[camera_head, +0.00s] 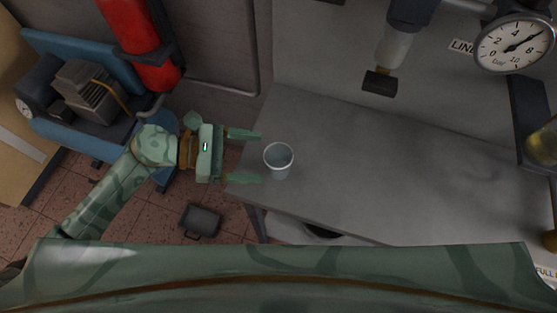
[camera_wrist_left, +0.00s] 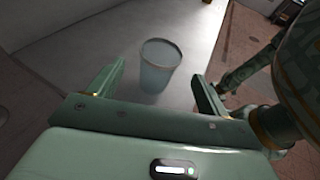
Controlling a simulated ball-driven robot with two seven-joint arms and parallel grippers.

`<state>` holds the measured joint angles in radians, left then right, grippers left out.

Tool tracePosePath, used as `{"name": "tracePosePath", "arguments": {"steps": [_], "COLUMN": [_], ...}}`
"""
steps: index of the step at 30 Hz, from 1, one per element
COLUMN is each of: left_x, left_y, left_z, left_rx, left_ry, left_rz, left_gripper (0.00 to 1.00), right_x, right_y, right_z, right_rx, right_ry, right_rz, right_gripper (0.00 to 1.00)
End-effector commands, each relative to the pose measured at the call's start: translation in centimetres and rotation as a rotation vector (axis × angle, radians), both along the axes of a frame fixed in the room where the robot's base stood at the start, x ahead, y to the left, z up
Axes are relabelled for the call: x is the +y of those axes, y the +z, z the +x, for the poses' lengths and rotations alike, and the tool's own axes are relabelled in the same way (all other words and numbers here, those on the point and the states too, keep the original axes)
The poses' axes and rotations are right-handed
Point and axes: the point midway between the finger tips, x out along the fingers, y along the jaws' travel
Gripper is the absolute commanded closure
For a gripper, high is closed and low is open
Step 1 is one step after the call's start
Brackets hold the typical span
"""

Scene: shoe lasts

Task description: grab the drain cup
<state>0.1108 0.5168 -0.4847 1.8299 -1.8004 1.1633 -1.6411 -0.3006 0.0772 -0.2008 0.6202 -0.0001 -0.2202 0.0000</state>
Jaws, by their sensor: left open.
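The drain cup (camera_head: 279,161) is a small, pale, translucent cup standing upright near the left edge of the grey bench. It also shows in the left wrist view (camera_wrist_left: 159,66), ahead of and roughly between the two fingers. My left gripper (camera_head: 261,157) is open, with its fingers pointing right toward the cup. The fingertips end just short of the cup, one on its upper side and one on its lower side in the head view. The left gripper's fingers also show in the left wrist view (camera_wrist_left: 160,80), spread apart and empty. My right gripper is not in view.
The grey bench top (camera_head: 400,170) is clear to the right of the cup. A dark-ended nozzle (camera_head: 380,82) hangs above its back. A pressure gauge (camera_head: 514,44) is at upper right. A red cylinder (camera_head: 140,45) and a blue machine (camera_head: 85,90) stand left.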

Motion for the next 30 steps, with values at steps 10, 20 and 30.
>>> {"name": "tracePosePath", "arguments": {"steps": [10, 20, 30], "left_x": [-4.1, -6.3, -6.2], "left_y": [-0.4, -1.3, -1.3], "left_z": [0.4, 0.6, 0.6], "left_rx": [0.002, 0.001, 0.001], "left_ry": [0.0, 0.0, 0.0], "left_rz": [-0.005, 0.001, 0.001], "left_gripper": [0.22, 0.22, 0.69], "right_x": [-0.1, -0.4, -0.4], "right_y": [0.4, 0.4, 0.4], "right_z": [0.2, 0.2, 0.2], "right_rx": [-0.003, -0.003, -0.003], "right_ry": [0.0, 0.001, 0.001], "right_rz": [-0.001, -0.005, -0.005], "right_gripper": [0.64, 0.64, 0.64]}}
